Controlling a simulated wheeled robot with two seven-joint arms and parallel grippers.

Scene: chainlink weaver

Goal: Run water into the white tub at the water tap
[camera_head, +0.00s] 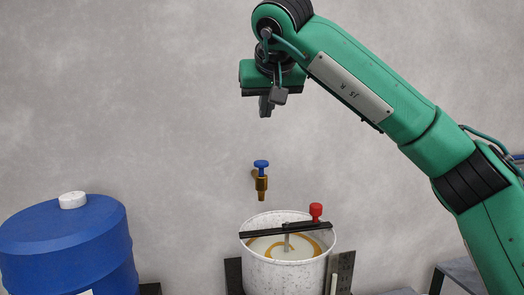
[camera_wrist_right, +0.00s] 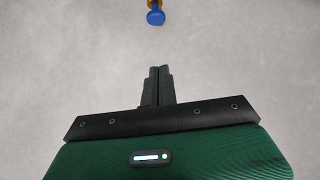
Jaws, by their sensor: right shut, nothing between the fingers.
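The white tub (camera_head: 285,272) stands below the brass water tap (camera_head: 261,184) on the grey wall. A dark bar with a red knob (camera_head: 316,210) lies across its rim. Inside the tub there is a pale surface with a yellow-brown ring. The tap has a blue handle (camera_head: 261,164), and the handle also shows at the top of the right wrist view (camera_wrist_right: 156,18). No stream of water shows under the spout. My right gripper (camera_head: 265,106) is shut and empty, above the tap and apart from it; its closed fingers show in the wrist view (camera_wrist_right: 158,72). My left gripper is not in view.
A large blue drum (camera_head: 68,248) with a white cap (camera_head: 72,200) stands at the lower left. A dark upright plate (camera_head: 345,270) stands beside the tub on the right. The wall around the tap is bare.

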